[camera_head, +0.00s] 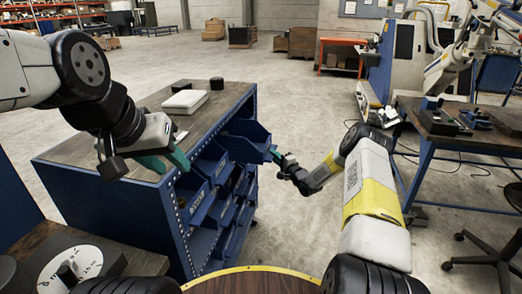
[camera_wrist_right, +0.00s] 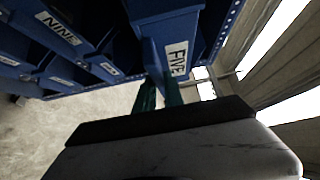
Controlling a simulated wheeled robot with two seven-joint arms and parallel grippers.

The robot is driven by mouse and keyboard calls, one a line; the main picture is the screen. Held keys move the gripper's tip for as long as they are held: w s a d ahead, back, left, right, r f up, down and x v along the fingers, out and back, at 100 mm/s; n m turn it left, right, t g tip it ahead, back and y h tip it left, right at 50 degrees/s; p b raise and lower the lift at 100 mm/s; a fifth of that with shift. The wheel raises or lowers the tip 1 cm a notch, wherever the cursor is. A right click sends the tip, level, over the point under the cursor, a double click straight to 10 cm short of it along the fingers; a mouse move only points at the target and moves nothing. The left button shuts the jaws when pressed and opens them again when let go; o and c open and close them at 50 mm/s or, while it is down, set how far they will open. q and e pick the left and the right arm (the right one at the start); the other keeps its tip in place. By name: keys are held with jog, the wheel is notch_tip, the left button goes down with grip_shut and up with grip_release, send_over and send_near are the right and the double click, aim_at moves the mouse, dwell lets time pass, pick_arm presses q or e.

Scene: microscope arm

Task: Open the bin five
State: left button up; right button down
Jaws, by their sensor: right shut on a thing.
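The blue bin labelled FIVE (camera_wrist_right: 178,60) fills the top middle of the right wrist view. In the head view this bin (camera_head: 243,143) sticks out from the upper part of the blue cabinet's (camera_head: 120,205) front. My right gripper (camera_head: 277,156) is at its front edge. In the right wrist view the green fingers (camera_wrist_right: 160,94) are shut on the bin beside its label, and the dark gripper body partly hides them. My left gripper (camera_head: 168,161) is apart from the bins, near the cabinet's top edge, with its green fingers spread and empty.
A bin labelled NINE (camera_wrist_right: 60,28) and several other blue bins sit nearby in the cabinet. A white box (camera_head: 185,101) and a black round object (camera_head: 217,83) rest on the cabinet top. A workbench (camera_head: 455,125) and a stool stand at the right. Floor beyond the bin is clear.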

jog(key=shift+s+d, duration=0.3)
jog(key=shift+d, duration=0.5)
jog(key=c, duration=1.4)
grip_release()
jog(key=shift+c, duration=0.2)
jog(key=v, duration=0.7)
jog(key=shift+s+d, duration=0.15)
jog(key=shift+s, duration=0.2)
